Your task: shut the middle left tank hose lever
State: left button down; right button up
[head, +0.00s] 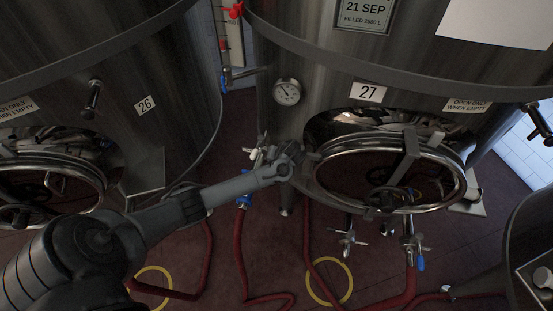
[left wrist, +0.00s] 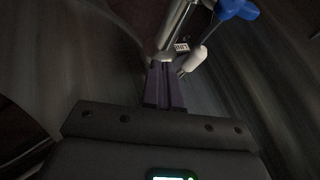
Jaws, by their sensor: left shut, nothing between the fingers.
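Tank 27 (head: 330,62) stands in the middle, with valves and fittings low on its left side. A blue hose fitting (head: 243,201) sits there above a red hose (head: 239,245). My left arm reaches in from the left, and its end is beside these fittings. In the left wrist view my left gripper (left wrist: 165,72) is shut and empty, its fingertips close to a metal pipe (left wrist: 173,28). A white-ended lever (left wrist: 194,60) is just right of the fingertips, and a blue handle (left wrist: 238,9) is higher up. Contact with the lever cannot be told. My right gripper is out of view.
The round manway door (head: 465,180) of the tank protrudes right of my left wrist. Several valves (head: 415,243) hang below it. Tank 26 (head: 170,85) is at left. Red hoses and yellow rings (head: 347,285) lie on the dark red floor.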

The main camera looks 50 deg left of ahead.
aim_at(257, 149)
pick_arm(q)
jog(key=s+a+f, duration=0.2)
jog(key=a, duration=0.3)
jog(key=shift+s+f, duration=0.15)
jog(key=shift+f, duration=0.15)
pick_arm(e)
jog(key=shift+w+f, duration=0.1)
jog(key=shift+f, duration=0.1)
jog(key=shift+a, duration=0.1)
